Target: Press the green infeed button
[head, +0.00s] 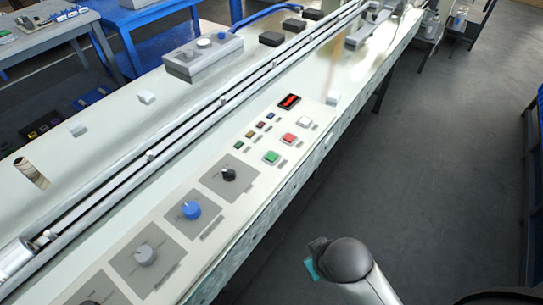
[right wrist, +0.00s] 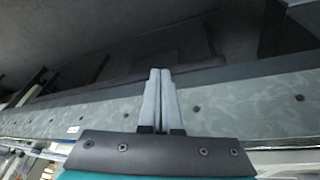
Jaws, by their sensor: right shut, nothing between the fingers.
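The green infeed button (head: 271,157) is a square green button on the light panel of the long machine, in the head view. A red button (head: 289,138) and a white button (head: 304,123) sit in line beyond it. My right arm (head: 346,262) comes in from the bottom, in front of the machine's right edge, below and to the right of the green button. In the right wrist view my right gripper (right wrist: 160,75) has its two grey fingers together with nothing between them, before the machine's grey side. The green button does not show there. My left gripper is in neither view.
A black knob (head: 228,175), a blue knob (head: 191,210) and a grey knob (head: 146,255) are nearer on the panel. A grey box (head: 202,58) stands across the rail. The floor (head: 440,150) to the right is clear.

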